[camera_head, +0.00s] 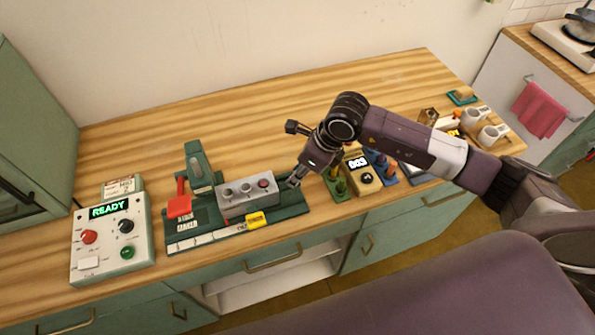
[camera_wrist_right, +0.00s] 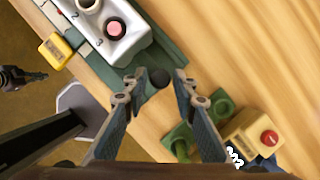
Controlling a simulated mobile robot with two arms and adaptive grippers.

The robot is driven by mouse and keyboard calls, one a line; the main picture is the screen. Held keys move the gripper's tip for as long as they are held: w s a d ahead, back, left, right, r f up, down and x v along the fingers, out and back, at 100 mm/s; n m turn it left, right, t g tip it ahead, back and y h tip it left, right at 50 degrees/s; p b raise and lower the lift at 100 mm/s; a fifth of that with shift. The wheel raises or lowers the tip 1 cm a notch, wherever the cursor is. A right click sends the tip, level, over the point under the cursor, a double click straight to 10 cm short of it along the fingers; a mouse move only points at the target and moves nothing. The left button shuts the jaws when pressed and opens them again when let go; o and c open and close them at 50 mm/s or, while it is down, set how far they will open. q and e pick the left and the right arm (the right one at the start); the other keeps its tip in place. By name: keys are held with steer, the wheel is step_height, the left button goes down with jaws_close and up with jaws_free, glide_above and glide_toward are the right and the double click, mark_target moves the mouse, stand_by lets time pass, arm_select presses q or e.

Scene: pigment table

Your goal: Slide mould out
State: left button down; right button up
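The grey mould (camera_head: 247,196) sits on the green press base (camera_head: 180,244), with several round cavities along its top. In the right wrist view the mould (camera_wrist_right: 130,42) shows the numbers 2 and 3, and a pink fill in the cavity by the 3. My right gripper (camera_head: 294,183) is at the mould's right end.
A control box (camera_head: 112,238) reading READY stands left of the press. A yellow tag (camera_head: 255,220) is on the base's front. Right of the base are a green fixture (camera_wrist_right: 197,122) and a small scale (camera_head: 360,172). White cups (camera_head: 474,118) stand farther right. The table behind is clear.

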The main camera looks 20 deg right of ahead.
jaws_close()
steer(key=d+b, duration=0.2)
steer(key=d, duration=0.1)
steer(key=shift+w+d+f, duration=0.1)
steer(key=shift+d, duration=0.5)
steer(key=shift+r, duration=0.2)
steer(key=shift+o, duration=0.7)
jaws_free()
steer(key=o, duration=0.3)
steer(key=shift+d, duration=0.15)
